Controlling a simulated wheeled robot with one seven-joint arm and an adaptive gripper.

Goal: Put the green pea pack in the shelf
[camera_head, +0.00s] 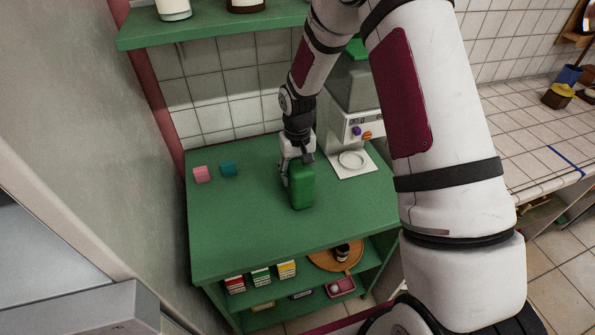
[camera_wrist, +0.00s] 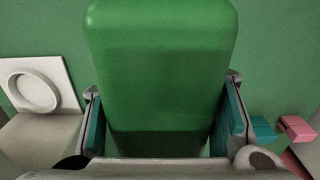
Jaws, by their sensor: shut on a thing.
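The green pea pack (camera_head: 301,188) is a green block with rounded edges at the middle of the green shelf unit's top (camera_head: 240,225). My gripper (camera_head: 298,162) reaches down from above and is shut on it. In the wrist view the pack (camera_wrist: 160,70) fills the middle, with a finger of my gripper (camera_wrist: 163,120) against each side. I cannot tell whether the pack touches the top or is just above it. Under the top, the open shelf (camera_head: 262,293) holds several small packs.
A pink block (camera_head: 202,174) and a teal block (camera_head: 228,169) lie at the back left. A white and grey machine (camera_head: 352,115) stands at the back right. A round wooden tray (camera_head: 325,262) and a pink box (camera_head: 341,286) are on the shelves below. A green upper shelf (camera_head: 215,28) hangs above.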

